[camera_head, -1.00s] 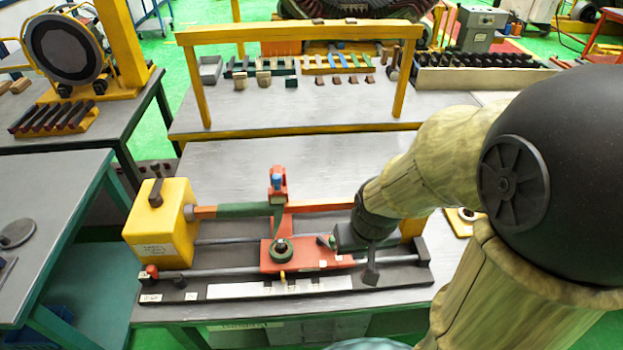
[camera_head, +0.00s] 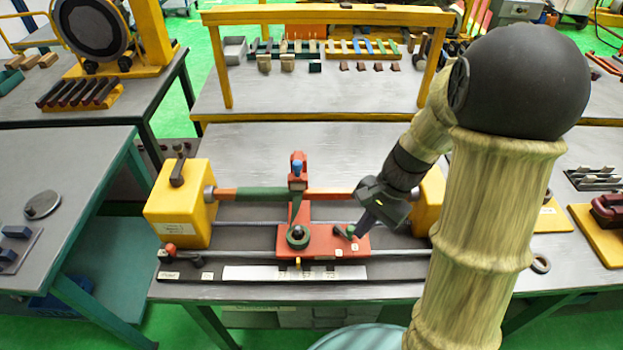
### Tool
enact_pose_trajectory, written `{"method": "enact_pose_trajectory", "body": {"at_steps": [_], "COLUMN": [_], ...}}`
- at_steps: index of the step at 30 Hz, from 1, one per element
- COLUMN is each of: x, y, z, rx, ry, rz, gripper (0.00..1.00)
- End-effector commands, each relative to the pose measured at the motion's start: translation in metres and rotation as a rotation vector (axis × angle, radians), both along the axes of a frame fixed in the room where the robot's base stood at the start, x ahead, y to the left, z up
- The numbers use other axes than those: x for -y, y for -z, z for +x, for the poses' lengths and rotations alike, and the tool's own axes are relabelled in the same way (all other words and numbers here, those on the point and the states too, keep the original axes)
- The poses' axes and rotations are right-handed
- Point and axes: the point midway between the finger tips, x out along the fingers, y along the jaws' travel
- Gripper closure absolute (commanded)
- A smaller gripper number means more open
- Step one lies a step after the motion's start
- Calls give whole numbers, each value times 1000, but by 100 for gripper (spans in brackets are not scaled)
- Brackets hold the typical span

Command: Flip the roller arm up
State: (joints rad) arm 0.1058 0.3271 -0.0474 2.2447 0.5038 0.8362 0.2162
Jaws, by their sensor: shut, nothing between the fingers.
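The red carriage (camera_head: 325,243) sits on the rails of the winding machine. A red upright piece with a blue top (camera_head: 297,168) rises behind it beside the bar. A dark green ring with a black centre (camera_head: 298,236) is at the carriage's left. A small green lever-like part (camera_head: 344,231) lies low at its right; I cannot tell for sure which of these is the roller arm. My gripper (camera_head: 358,233) points down and left, its tips close to the small green part. It is shut with nothing held; contact with that part cannot be made out.
A yellow block (camera_head: 180,205) stands at the machine's left end and another (camera_head: 429,200) at its right, close behind my gripper. A green and red bar (camera_head: 250,194) spans between them. A white scale strip (camera_head: 250,272) runs along the front.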

Motion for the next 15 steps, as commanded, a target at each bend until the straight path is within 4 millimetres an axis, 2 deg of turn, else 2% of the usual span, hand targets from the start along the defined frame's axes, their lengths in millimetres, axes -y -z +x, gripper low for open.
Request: {"method": "enact_pose_trajectory", "body": {"at_steps": [3, 9, 12, 15], "x": [-12, -18, -13, -9], "y": [0, -12, -19, -23], "z": [35, 104, 129, 142], "rx": [-167, -385, -447, -474], "ry": [246, 561, 644, 680], "rz": [194, 548, 679, 751], "gripper": [100, 100, 100, 100]}}
